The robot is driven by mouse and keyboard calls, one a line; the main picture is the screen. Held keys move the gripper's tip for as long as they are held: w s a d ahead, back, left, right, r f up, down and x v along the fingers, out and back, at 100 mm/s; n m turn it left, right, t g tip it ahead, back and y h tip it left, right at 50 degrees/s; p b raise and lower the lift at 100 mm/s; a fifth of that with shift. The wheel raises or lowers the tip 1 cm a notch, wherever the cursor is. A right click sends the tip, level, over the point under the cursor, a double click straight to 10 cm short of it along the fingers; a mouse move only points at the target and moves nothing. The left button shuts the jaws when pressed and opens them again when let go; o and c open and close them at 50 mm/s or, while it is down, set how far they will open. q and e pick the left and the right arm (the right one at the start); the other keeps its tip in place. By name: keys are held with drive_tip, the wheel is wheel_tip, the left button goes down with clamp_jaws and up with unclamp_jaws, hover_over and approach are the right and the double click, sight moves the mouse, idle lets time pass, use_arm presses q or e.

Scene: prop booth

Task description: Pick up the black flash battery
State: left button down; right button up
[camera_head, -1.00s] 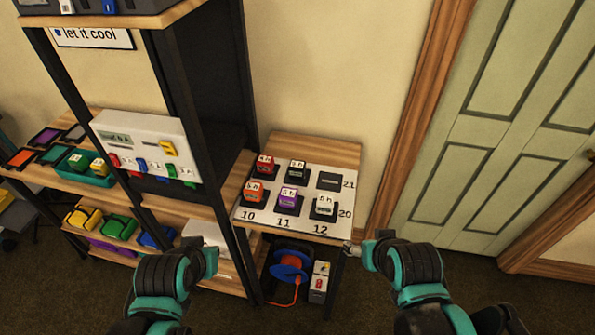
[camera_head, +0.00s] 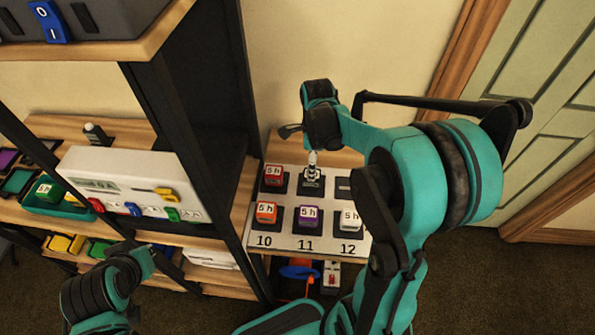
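A white numbered mat (camera_head: 257,215) lies on the low table, with batteries labelled "5 h" on dark pads. The black flash battery's place is the back row's middle pad (camera_head: 318,190); my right gripper (camera_head: 312,178) points down over it and hides most of the battery. I cannot tell whether its small fingers are open or closed around it. A red battery (camera_head: 273,177) is to its left. Orange (camera_head: 265,213), purple (camera_head: 307,218) and white (camera_head: 349,220) batteries form the front row. My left gripper (camera_head: 146,260) is low at the left, away from the mat; its fingers are unclear.
A dark shelf post (camera_head: 190,120) stands left of the mat. A white charger box (camera_head: 130,182) with coloured parts sits on the left shelf. A blue reel (camera_head: 299,272) is below the table. The wall is close behind.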

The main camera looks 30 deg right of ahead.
wheel_tip(320, 180, down, 2)
drive_tip(key=shift+s+f+b, duration=0.1)
drive_tip(key=shift+s+b, duration=0.05)
drive_tip(key=shift+b, duration=0.2)
wheel_tip(320, 180, down, 5)
drive_tip(key=shift+b, duration=1.15)
clamp_jaws()
